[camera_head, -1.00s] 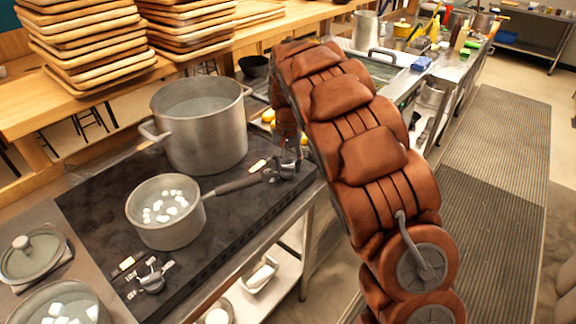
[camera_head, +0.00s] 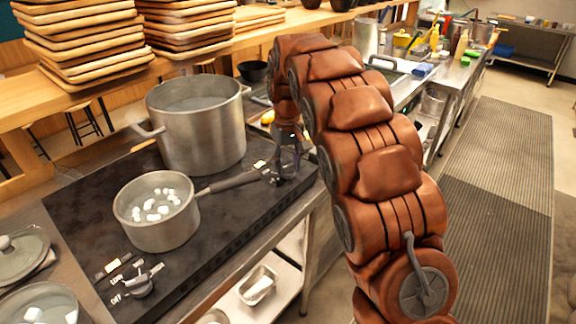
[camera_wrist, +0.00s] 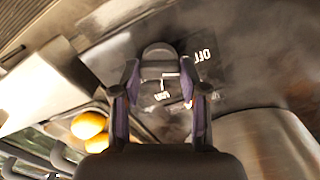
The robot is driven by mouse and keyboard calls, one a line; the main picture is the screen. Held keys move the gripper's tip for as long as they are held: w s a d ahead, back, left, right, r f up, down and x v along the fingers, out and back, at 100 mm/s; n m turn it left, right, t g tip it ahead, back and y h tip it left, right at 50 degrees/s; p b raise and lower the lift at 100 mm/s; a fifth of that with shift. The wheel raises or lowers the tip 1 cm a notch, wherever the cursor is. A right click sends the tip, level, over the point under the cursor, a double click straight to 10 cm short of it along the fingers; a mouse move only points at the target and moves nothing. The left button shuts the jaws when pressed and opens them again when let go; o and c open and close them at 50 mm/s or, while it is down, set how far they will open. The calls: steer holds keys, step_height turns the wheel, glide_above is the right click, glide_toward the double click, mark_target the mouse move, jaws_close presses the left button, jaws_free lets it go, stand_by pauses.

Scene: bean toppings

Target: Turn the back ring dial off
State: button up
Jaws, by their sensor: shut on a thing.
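The back ring dial (camera_wrist: 158,52) is a grey knob on the dark stovetop, seen in the wrist view beside a white OFF label (camera_wrist: 202,56). My gripper (camera_wrist: 160,78) has one finger on each side of the dial and is shut on it. In the head view my gripper (camera_head: 284,172) points down at the right edge of the stove, by the end of the saucepan handle. The dial is mostly hidden there. Which mark the dial points to cannot be told.
A small saucepan (camera_head: 158,234) with white pieces stands on the stove, its handle (camera_head: 228,183) reaching close to my gripper. A large pot (camera_head: 200,148) stands behind it. A front dial (camera_head: 140,285) sits at the near edge.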

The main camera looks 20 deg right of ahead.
mark_target(287, 165)
stand_by(0.4)
steer(key=o, duration=1.1)
steer(key=shift+o, duration=0.2)
steer(key=shift+r, duration=0.1)
step_height(287, 165, up, 12)
stand_by(0.4)
